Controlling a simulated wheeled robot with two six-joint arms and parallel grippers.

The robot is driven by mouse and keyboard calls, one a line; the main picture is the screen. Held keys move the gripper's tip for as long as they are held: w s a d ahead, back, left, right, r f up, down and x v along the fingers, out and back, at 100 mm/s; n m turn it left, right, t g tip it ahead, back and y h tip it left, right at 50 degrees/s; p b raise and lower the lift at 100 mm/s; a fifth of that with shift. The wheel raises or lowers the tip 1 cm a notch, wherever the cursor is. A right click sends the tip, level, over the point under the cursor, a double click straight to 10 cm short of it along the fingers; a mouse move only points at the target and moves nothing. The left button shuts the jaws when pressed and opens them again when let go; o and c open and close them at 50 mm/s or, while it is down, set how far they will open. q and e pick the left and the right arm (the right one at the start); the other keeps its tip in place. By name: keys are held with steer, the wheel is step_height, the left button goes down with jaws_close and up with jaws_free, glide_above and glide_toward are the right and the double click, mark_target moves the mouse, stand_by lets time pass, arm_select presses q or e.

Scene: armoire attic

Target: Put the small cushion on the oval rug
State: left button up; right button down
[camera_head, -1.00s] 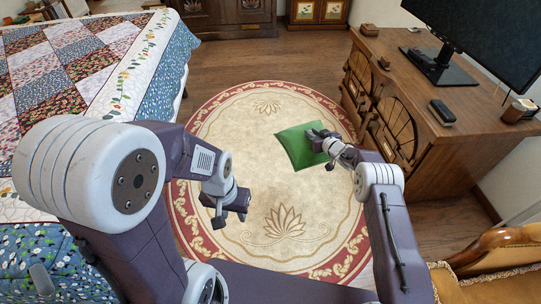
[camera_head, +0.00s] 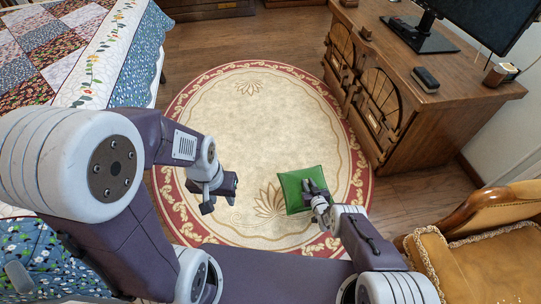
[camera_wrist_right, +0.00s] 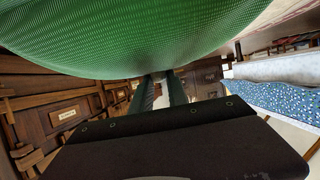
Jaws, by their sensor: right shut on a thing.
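The small green cushion (camera_head: 293,191) is held by my right gripper (camera_head: 313,190) over the oval rug in the head view. In the right wrist view the cushion (camera_wrist_right: 150,35) fills the top of the picture, and the right gripper's fingers (camera_wrist_right: 168,92) reach up to it. The oval rug (camera_head: 265,120) is cream with a red border and lies on the wooden floor. The cushion's height above the rug is hard to tell. My left gripper (camera_head: 222,190) hangs over the rug's left side with nothing visible in it; its finger opening is unclear.
A quilted bed (camera_head: 120,60) stands at the left. A wooden cabinet (camera_head: 430,110) with a monitor (camera_head: 480,35) and small items is at the right. A yellow armchair (camera_head: 480,255) is at the lower right. The rug's middle is clear.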

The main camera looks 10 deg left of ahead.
mark_target(289, 180)
steer(key=w+a+f+b, duration=0.1)
steer(key=a+f+b, duration=0.1)
steer(key=b, duration=0.1)
steer(key=w+a+f+b, duration=0.1)
steer(key=a+f+b, duration=0.1)
steer(key=b, duration=0.1)
steer(key=w+a+f+b, duration=0.1)
steer(key=a+f+b, duration=0.1)
steer(key=a+b, duration=0.1)
steer(key=shift+w+b, duration=0.2)
steer(key=shift+b, duration=0.4)
steer(key=a+b, duration=0.1)
steer(key=b, duration=0.1)
steer(key=w+b, duration=0.1)
steer(key=b, duration=0.2)
steer(key=shift+a+f, duration=0.35)
steer(key=shift+a, duration=0.05)
steer(key=shift+a+r, duration=0.1)
steer(key=shift+r, duration=0.15)
step_height(289, 180, down, 4)
steer(key=b, duration=0.4)
steer(key=shift+f, duration=0.25)
steer(key=shift+r, duration=0.3)
steer(key=c, duration=1.3)
jaws_free()
steer(key=shift+s+f, duration=0.1)
steer(key=shift+c, duration=0.2)
steer(key=shift+o, duration=0.2)
